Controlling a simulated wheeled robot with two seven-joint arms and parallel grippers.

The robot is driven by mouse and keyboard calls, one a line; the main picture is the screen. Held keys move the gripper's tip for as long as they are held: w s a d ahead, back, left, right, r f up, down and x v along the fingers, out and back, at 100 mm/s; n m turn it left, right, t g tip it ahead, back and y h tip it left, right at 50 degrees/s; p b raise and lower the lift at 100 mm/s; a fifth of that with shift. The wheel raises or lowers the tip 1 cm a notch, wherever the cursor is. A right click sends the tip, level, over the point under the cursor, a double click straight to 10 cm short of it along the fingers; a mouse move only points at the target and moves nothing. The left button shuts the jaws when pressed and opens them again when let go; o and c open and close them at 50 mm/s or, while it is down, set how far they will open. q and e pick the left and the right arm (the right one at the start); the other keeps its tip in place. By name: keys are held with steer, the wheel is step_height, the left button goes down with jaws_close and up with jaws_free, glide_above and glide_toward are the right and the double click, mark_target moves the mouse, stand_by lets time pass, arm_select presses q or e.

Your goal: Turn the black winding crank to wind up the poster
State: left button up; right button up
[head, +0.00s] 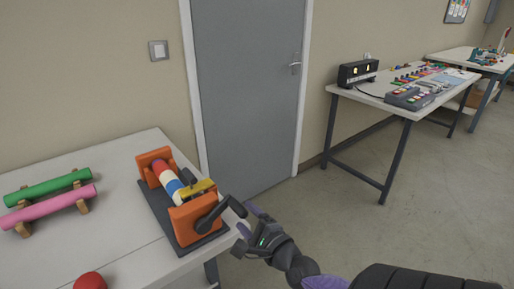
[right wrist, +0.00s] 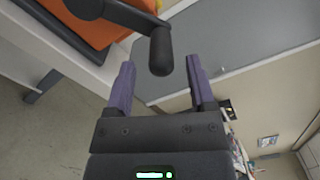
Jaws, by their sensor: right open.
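The black winding crank (head: 211,214) sits on the front orange block of the winder (head: 190,219). A striped red, white and blue poster roll (head: 168,179) lies between the winder's two orange blocks on a dark base. My right gripper (head: 243,218) is at the crank's handle end, over the table's right edge. In the right wrist view, the crank's handle (right wrist: 161,52) reaches between the two purple fingers of the open gripper (right wrist: 159,64), with a gap visible on each side. My left gripper is out of view.
Green (head: 47,187) and pink (head: 49,209) rolls rest on wooden stands at the left of the white table (head: 125,262). A red round thing (head: 90,281) is at the bottom edge. A grey door (head: 247,90) stands behind. Another table (head: 391,103) holds devices at the right.

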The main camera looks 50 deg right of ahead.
steer(key=v, duration=0.6)
steer(key=shift+s, duration=0.35)
steer(key=s+a+f+n+g+y, duration=0.1)
steer(key=s+a+f+n+g, duration=0.15)
steer(key=f+n, duration=0.45)
steer(key=s+a+f+n+g+y, duration=0.1)
steer(key=s+a+f+n+g, duration=0.2)
steer(key=f, duration=0.7)
steer(key=s+a+f+n+g+y, duration=0.1)
steer(key=s+f+n+g, duration=0.35)
steer(key=f, duration=0.45)
steer(key=s+a+f+n+g, duration=0.3)
steer(key=s+a+f+n, duration=0.1)
steer(key=s+n, duration=0.3)
steer(key=s+a+f+n+g+y, duration=0.1)
steer(key=s+a+f+n+g, duration=0.3)
steer(key=s, duration=0.5)
step_height(320, 180, down, 3)
steer(key=a+n, duration=0.1)
steer(key=n, duration=0.2)
steer(key=shift+a+r, duration=0.15)
steer(key=shift+r, duration=0.1)
